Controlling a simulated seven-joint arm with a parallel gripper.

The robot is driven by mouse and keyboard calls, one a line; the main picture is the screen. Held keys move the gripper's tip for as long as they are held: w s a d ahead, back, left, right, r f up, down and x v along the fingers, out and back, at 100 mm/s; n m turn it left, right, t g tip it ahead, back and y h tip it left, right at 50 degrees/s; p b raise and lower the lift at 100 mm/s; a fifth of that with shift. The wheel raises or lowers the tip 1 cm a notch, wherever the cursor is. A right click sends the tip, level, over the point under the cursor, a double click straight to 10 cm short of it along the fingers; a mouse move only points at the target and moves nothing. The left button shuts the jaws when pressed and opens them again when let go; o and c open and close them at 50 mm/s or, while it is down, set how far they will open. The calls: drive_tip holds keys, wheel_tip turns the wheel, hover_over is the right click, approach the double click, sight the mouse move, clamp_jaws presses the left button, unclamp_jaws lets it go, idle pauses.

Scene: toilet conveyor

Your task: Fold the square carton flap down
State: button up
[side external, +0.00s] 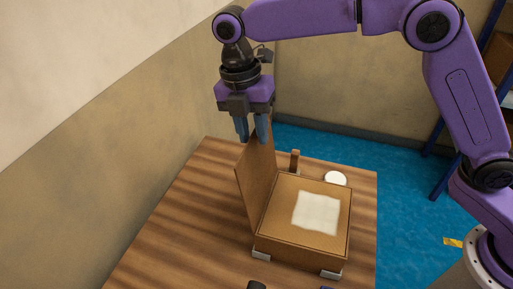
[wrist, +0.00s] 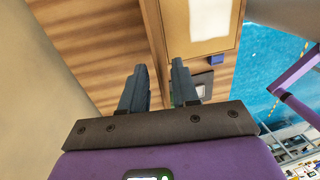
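The square carton (side external: 303,248) sits on the wooden table with a white square patch (side external: 317,212) on its top. Its brown flap (side external: 256,182) stands nearly upright along the carton's left side. My gripper (side external: 252,138) points down at the flap's upper edge, its two blue-grey fingers apart. In the wrist view my gripper (wrist: 157,72) shows a clear gap between the fingers, and the flap (wrist: 157,35) appears as a narrow brown strip beyond that gap. I cannot tell whether a finger touches the flap. The carton (wrist: 178,25) also shows there, partly cut off.
The wooden table (side external: 165,235) is bare left of the carton. Grey corner pieces (side external: 330,274) sit at the carton's base. A small brown post (side external: 294,160) and a white round object (side external: 336,178) stand behind it. A dark object (side external: 257,285) is at the front edge. A wall rises at left.

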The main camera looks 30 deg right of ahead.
sight(257, 154)
drive_tip(key=shift+s+d+f, duration=0.15)
drive_tip(key=shift+f, duration=1.1)
drive_tip(key=shift+s+d+f, duration=0.1)
drive_tip(key=shift+d+f, duration=0.05)
drive_tip(key=shift+f, duration=1.05)
clamp_jaws()
